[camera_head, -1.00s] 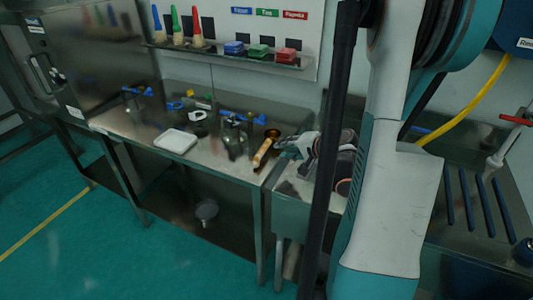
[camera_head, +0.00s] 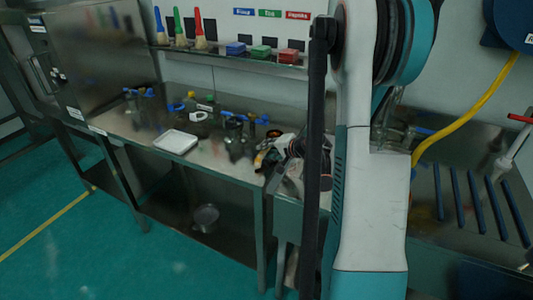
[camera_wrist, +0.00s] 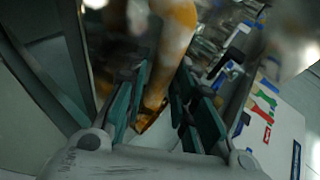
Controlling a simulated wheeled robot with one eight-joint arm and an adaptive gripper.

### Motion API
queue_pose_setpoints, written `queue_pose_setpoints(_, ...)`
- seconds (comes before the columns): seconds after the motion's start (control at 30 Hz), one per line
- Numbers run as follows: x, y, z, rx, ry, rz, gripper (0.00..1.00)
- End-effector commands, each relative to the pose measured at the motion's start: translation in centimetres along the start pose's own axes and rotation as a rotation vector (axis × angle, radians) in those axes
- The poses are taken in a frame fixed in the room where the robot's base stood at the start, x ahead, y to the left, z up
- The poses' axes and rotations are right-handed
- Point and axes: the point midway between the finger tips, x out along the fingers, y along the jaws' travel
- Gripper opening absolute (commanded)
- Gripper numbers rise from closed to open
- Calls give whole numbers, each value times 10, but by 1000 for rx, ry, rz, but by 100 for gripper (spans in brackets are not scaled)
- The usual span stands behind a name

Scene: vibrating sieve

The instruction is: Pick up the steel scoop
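A long, brass-coloured shiny piece, which looks like the steel scoop (camera_head: 264,158), lies at the right end of the steel bench, mostly hidden by my gripper (camera_head: 277,157) in the head view. In the wrist view the scoop (camera_wrist: 154,88) runs between the two dark green finger pads of my gripper (camera_wrist: 160,88). The fingers stand apart on either side of it. A gap seems to show at the right pad, and I see no clear grip. The scoop's far end is blurred.
A white tray (camera_head: 176,141) lies on the bench (camera_head: 205,160) to the left. Glassy dark vessels (camera_head: 234,128) and blue-handled items stand close behind the scoop. A wall shelf (camera_head: 230,55) holds coloured brushes and blocks. A bowl (camera_head: 206,214) sits on the lower shelf.

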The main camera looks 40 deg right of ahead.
Motion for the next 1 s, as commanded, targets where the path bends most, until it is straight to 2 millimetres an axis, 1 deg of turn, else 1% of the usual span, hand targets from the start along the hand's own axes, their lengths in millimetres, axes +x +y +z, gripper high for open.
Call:
queue_pose_setpoints(0.13, -1, -1, 0, 0, 0, 0, 25)
queue_pose_setpoints(0.17, -1, -1, 0, 0, 0, 0, 22)
queue_pose_setpoints(0.2, -1, -1, 0, 0, 0, 0, 13)
queue_pose_setpoints(0.27, -1, -1, 0, 0, 0, 0, 0)
queue_pose_setpoints(0.67, -2, -2, -1, 0, 0, 0, 0)
queue_pose_setpoints(0.87, -11, -17, -4, 0, 0, 0, 0)
queue_pose_setpoints(1.0, -22, -36, -9, 0, 0, 0, 0)
